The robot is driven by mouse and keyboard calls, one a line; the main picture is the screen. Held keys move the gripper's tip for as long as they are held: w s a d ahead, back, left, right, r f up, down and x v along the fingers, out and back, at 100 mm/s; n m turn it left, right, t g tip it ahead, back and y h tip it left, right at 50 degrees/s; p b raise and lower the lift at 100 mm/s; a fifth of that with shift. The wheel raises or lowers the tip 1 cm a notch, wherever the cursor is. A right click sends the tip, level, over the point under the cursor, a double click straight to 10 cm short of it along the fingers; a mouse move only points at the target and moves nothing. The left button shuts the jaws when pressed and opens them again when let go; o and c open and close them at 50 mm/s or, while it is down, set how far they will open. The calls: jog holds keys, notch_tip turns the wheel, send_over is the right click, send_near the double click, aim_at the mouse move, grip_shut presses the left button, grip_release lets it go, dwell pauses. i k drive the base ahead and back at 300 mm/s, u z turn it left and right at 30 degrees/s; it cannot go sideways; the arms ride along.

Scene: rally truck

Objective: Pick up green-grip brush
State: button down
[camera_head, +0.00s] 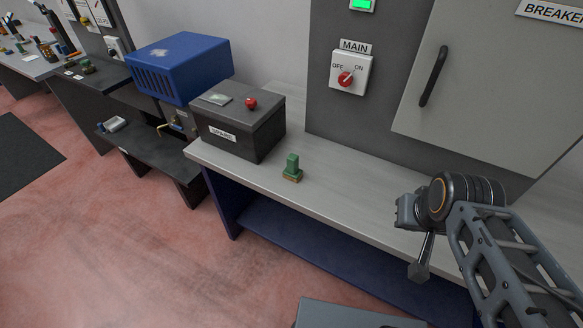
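The green-grip brush (292,165) stands upright on the light grey bench top, near its front edge. It has a green block grip and a thin brownish base. My gripper (413,240) is at the right of the view, to the right of the brush and well apart from it, near the bench's front edge. I see it from the side, with a dark finger piece pointing down. I cannot tell how far its fingers are apart. I see nothing held in it.
A dark labelled box (238,125) with a red knob stands left of the brush. A grey cabinet with a MAIN switch (350,74) and a handled door (480,75) rises behind the bench (345,195). A blue vented box (180,66) stands further left. Bench space right of the brush is clear.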

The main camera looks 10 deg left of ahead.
aim_at(293, 172)
jog(key=u, duration=2.2)
jog(key=i, duration=2.45)
jog(key=z, duration=3.6)
